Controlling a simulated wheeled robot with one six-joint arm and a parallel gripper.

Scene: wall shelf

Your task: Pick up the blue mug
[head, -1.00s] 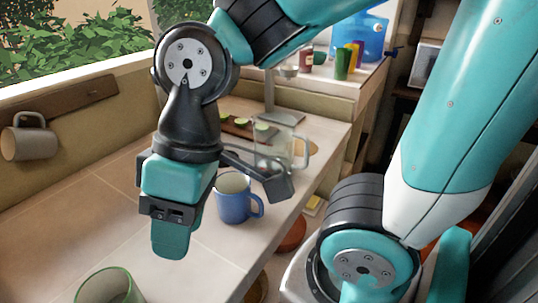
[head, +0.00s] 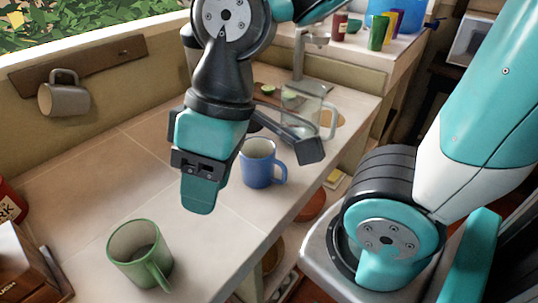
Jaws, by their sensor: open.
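My gripper (head: 250,180) is open. One finger, with a teal tip, hangs to the left of the mug in the picture. The other dark finger reaches over to the right, above the mug's rim side. I cannot tell the exact gap in depth between the fingers and the mug.
A green mug (head: 140,254) stands at the near left of the counter (head: 95,185). A glass pitcher (head: 302,115) stands behind the blue mug. A grey mug (head: 65,97) hangs on a wall rail. The counter's right edge is close to the blue mug.

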